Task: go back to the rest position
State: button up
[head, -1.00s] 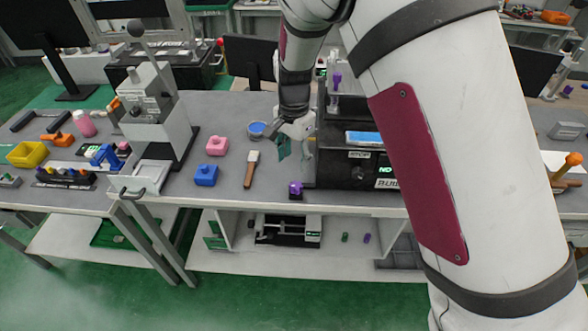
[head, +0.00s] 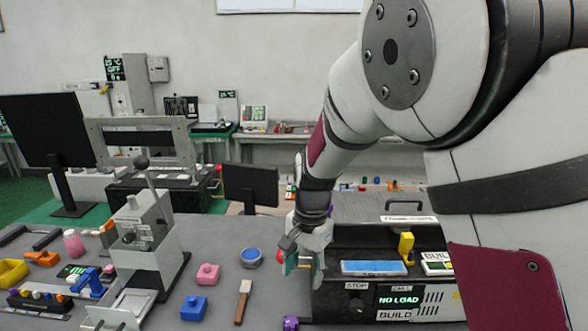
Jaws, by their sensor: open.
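My gripper (head: 303,262) is in the middle of the head view, at the end of my arm, which reaches in from the right. It is open and appears empty. It hangs over the bench at the left front corner of a black machine (head: 352,308) with a blue panel, a "NO LOAD" display and "STOP" and "BUILD" labels. The gap between its fingers and the machine cannot be judged. A lever fixture (head: 145,240) with a ball-tipped lever stands to the left, apart from my gripper. My arm hides part of the right side.
On the bench lie a blue block (head: 194,308), a pink block (head: 207,274), a brush (head: 243,301), a round blue-topped dish (head: 251,257) and a purple block (head: 290,323). A yellow bin (head: 12,272) is at far left. A monitor (head: 251,186) stands behind.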

jog(key=s+d+r+n+t+y, duration=0.1)
jog(key=s+d+r+n, duration=0.1)
jog(key=s+d+r, duration=0.4)
jog(key=s+d+r+n+t, duration=0.1)
jog(key=s+d+r+n, duration=0.1)
jog(key=s+d+r, duration=0.45)
jog(key=s+d+r+n+t+h, duration=0.1)
jog(key=s+d+r, duration=0.1)
jog(key=s, duration=0.4)
jog(key=s+d+r+n+t, duration=0.2)
jog(key=s, duration=0.4)
jog(key=shift+s+d+r+h, duration=0.2)
jog(key=shift+d+r+h, duration=0.1)
jog(key=shift+h, duration=0.1)
